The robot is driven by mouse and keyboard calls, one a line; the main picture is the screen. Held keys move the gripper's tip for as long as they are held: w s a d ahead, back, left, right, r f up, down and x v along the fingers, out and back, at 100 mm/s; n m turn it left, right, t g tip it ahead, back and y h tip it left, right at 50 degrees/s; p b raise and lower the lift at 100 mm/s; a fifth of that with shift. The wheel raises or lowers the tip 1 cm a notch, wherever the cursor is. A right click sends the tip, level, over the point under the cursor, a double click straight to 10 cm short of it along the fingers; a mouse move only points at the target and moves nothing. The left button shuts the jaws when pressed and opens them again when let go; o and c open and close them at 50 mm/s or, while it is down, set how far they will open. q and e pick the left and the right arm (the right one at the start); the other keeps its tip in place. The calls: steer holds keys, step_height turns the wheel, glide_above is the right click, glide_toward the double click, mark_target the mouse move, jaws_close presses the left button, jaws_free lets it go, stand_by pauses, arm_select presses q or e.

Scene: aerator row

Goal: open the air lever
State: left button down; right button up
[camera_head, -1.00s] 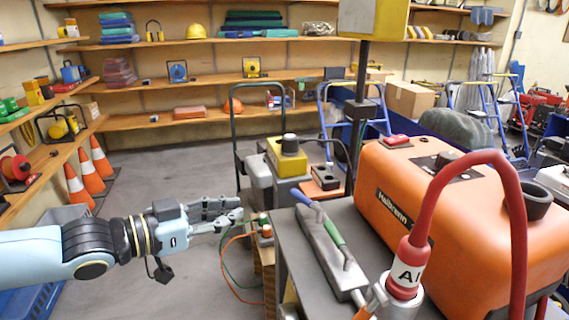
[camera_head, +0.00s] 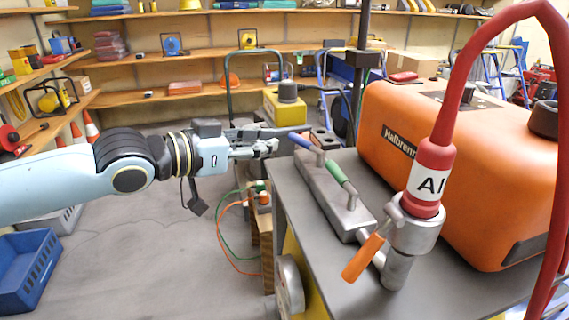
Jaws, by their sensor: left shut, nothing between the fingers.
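An orange-handled lever (camera_head: 363,257) angles down and left from a grey metal fitting (camera_head: 415,233), where a red hose collar (camera_head: 432,170) with a white label reading "AI" plugs in. A grey manifold block (camera_head: 333,196) runs back from it, bearing a green-handled lever (camera_head: 336,170) and a blue-handled lever (camera_head: 301,141). My left gripper (camera_head: 274,146) is shut and empty, pointing right, just left of the blue handle; whether it touches is unclear. It is well behind and left of the orange lever. My right gripper is not in view.
The orange machine (camera_head: 440,165) stands on the grey bench top (camera_head: 375,180) at the right. The red hose (camera_head: 463,80) arches over it. Green and orange cables (camera_head: 222,240) hang left of the bench. A blue crate (camera_head: 25,270) lies on the open floor at left.

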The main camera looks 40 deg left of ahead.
mark_target(294, 135)
arm_select(q)
steer(key=b+x, duration=0.2)
steer(key=x, duration=0.1)
steer(key=shift+w+f, duration=0.2)
steer(key=shift+w, duration=0.05)
steer(key=shift+w+d+b, duration=0.2)
steer(key=shift+w+b, duration=0.3)
steer(key=shift+r, duration=0.1)
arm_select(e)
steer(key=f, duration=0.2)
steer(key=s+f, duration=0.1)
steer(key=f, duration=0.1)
arm_select(q)
steer(key=shift+w+b, duration=0.9)
steer(key=shift+w, duration=0.45)
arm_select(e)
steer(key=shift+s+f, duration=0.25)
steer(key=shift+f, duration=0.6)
arm_select(q)
steer(key=shift+s+a, duration=0.1)
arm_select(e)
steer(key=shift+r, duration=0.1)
